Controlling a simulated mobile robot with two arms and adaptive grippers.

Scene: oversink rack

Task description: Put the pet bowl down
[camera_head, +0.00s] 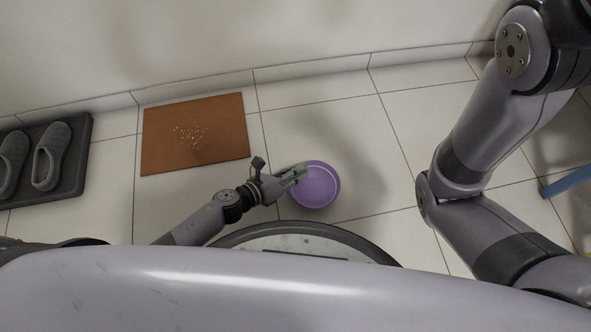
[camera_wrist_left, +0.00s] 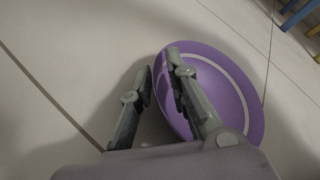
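The pet bowl (camera_head: 320,186) is purple and round, with a pale ring inside its rim. It is in the middle of the head view, just beyond my base, over the tiled floor. My left gripper (camera_head: 298,174) is at the bowl's left side.
A brown mat (camera_head: 196,150) with pale crumbs lies on the floor left of the bowl. Grey slippers (camera_head: 50,158) sit on a dark tray (camera_head: 76,178) at the far left. A blue leg (camera_head: 566,183) stands at the right edge. The tiles beyond the bowl are clear up to the wall.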

